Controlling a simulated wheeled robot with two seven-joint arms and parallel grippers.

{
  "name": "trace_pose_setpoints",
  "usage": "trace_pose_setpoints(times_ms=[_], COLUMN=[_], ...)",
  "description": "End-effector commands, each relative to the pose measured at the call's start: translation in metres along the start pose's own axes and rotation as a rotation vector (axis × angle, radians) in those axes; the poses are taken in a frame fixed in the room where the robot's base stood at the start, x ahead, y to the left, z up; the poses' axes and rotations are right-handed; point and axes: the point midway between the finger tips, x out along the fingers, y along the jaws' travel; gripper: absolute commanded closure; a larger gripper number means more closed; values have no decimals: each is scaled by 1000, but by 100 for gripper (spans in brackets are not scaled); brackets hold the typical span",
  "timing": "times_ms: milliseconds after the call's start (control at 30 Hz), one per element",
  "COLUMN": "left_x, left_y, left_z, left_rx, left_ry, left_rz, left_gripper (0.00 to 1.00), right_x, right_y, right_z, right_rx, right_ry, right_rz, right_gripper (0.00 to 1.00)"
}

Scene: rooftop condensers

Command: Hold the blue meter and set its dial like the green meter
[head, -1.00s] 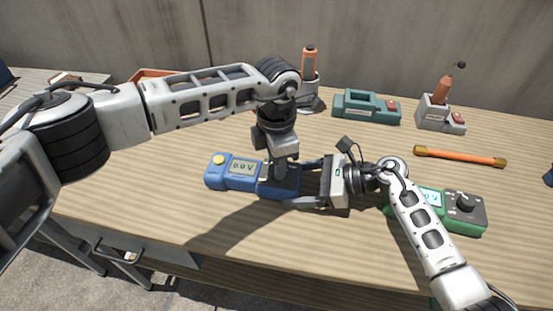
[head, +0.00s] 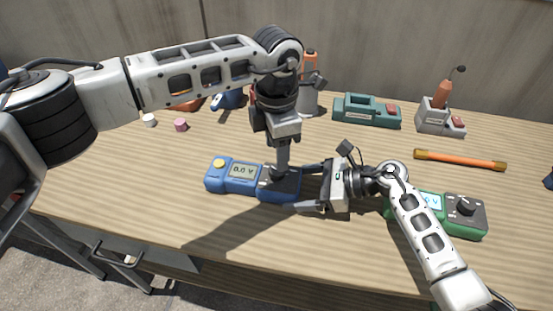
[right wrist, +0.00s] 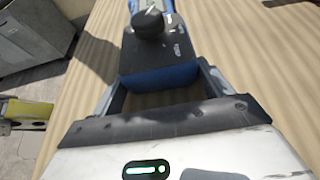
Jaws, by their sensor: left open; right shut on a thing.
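The blue meter (head: 222,183) lies on the table with its yellow button at the left and a display reading 0.0 V. My right gripper (head: 312,188) is shut on its right end, one finger on each side. My left gripper (head: 281,168) is open and points down over the dial, hiding most of it in the head view. In the right wrist view the black dial knob (right wrist: 148,24) stands on the meter's dark face. The green meter (head: 455,226) lies at the right. Its dial (head: 465,206) shows, but my right arm covers part of its body.
An orange rod (head: 460,160) lies behind the green meter. A teal case (head: 366,110) and a grey holder with an orange-handled tool (head: 440,112) stand at the back. A small pink piece (head: 180,125) and a white piece lie back left. The front left table is clear.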

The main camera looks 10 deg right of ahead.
Motion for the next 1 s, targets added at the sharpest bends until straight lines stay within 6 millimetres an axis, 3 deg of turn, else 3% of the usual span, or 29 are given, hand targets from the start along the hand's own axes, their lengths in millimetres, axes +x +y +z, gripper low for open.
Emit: trace_pose_setpoints(times_ms=[100,300,500,833,867,900,1000], left_x=[-27,-58,-68,-68,-68,-68,-68], left_y=[1,0,0,0,0,0,0], left_z=[0,0,0,0,0,0,0], left_rx=[0,0,1,1,0,0,0], left_ry=[-1,-1,0,0,0,0,0], left_rz=[3,2,0,0,0,0,0], left_gripper=[48,48,48,48,48,48,48], right_x=[0,0,0,0,0,0,0], right_y=[0,0,0,0,0,0,0], right_z=[-1,-1,-1,0,0,0,0], right_rx=[0,0,0,0,0,0,0], right_ry=[2,2,2,2,2,1,1], right_rz=[0,0,1,1,1,1,1], right_gripper=[59,59,59,59,14,3,0])
